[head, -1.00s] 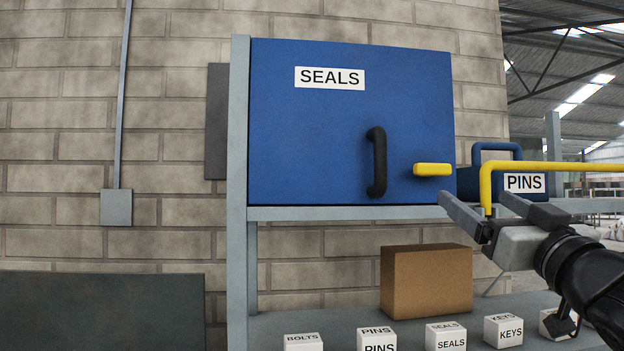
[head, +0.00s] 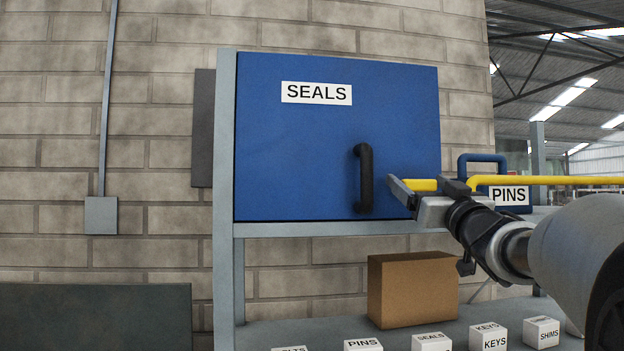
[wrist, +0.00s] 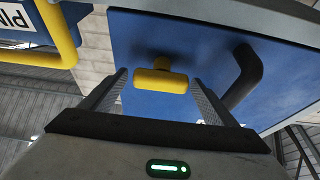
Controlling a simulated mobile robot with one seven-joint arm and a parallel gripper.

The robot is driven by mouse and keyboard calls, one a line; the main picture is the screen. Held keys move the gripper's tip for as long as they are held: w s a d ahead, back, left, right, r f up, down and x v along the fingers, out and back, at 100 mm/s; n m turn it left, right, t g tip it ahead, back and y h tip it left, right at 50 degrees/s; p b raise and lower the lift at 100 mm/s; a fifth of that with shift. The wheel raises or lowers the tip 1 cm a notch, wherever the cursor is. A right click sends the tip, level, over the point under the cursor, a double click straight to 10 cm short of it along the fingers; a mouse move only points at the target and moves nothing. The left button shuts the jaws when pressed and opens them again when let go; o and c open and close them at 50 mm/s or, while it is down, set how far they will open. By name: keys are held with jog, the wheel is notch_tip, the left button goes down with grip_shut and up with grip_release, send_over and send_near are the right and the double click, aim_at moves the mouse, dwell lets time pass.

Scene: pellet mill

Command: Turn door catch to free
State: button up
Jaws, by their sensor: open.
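The yellow door catch (head: 423,185) is a short bar lying horizontal at the right edge of the blue SEALS door (head: 300,150). The door looks closed. My gripper (head: 425,186) is open in front of the catch. In the wrist view the catch (wrist: 161,80) lies across the gap between the fingertips of my gripper (wrist: 158,82), and no grip on it shows. The black door handle (head: 364,178) stands upright to the left of the catch. My fingers partly hide the catch in the head view.
A yellow rail (head: 560,181) runs to the right behind my gripper, near the blue PINS box (head: 508,197). Below are a cardboard box (head: 412,290) and several labelled white blocks (head: 495,338) on a shelf.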

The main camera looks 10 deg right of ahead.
jog(key=shift+w+r, duration=0.2)
jog(key=shift+w, duration=0.25)
jog(key=c, duration=1.1)
jog(key=shift+o, duration=0.2)
